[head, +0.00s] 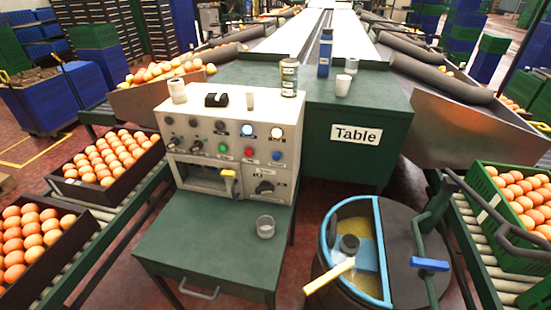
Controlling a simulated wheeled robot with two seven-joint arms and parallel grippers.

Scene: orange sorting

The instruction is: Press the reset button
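A white control box (237,108) stands on the green table, its front panel facing me. The panel has a row with dark knobs and two lit round lamps, a white one (248,131) and a paler one (277,133). Below are a green button (222,149), a red button (249,152) and a blue button (276,155). The small labels are too small to read, so I cannot tell which one is the reset button. Lower down are a yellow-ended lever (229,175) and a black rotary knob (264,187). Neither of my grippers is in view.
A glass (265,227) stands on the green table (205,245) in front of the panel. Cups and a dark block sit on top of the box. Crates of oranges (75,190) line the left conveyor. A round drum (330,225) with a blue rim stands at right.

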